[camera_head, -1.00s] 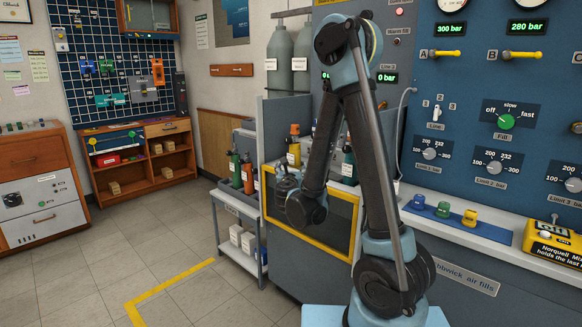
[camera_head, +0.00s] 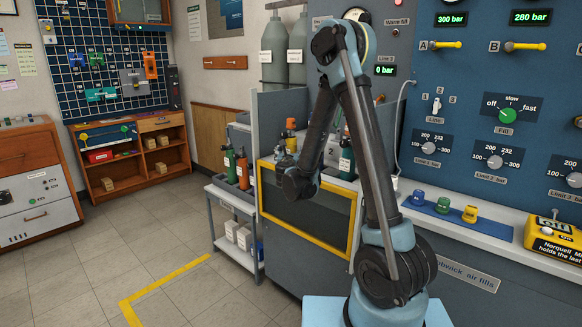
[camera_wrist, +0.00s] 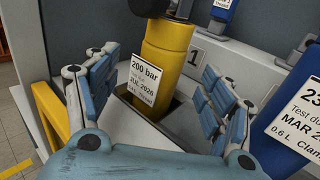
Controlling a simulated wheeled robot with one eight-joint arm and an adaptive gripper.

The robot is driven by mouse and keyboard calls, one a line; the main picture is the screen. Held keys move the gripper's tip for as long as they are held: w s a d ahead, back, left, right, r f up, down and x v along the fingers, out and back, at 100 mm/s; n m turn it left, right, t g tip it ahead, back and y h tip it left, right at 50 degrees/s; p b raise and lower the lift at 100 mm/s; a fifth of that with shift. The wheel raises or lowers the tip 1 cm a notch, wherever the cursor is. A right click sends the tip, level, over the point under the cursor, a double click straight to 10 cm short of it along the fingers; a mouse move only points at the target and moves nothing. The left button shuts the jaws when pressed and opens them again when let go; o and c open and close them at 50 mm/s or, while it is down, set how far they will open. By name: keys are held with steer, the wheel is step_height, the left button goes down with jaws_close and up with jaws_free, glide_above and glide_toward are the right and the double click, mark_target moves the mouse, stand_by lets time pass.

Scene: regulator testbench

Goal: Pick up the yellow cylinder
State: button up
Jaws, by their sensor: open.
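In the wrist view the yellow cylinder (camera_wrist: 168,55) stands in an opening of a light grey rack. A white tag (camera_wrist: 145,80) on it reads 200 bar, JUL 2026. Its dark top runs out of the picture. My gripper (camera_wrist: 155,65) is open, with one blue jointed finger on each side of the cylinder. Gaps show between the fingers and the cylinder. In the head view my gripper (camera_head: 287,164) is small and dark at the bench's left end, and I cannot make out the cylinder for sure there.
A blue cylinder (camera_wrist: 290,125) with a white tag stands close to my right finger. Another blue one (camera_wrist: 222,18) stands behind. A yellow-framed panel (camera_head: 308,222) fronts the bench below my gripper.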

steer(key=shift+w+a, duration=0.1)
steer(key=shift+w, duration=2.65)
steer(key=c, duration=1.4)
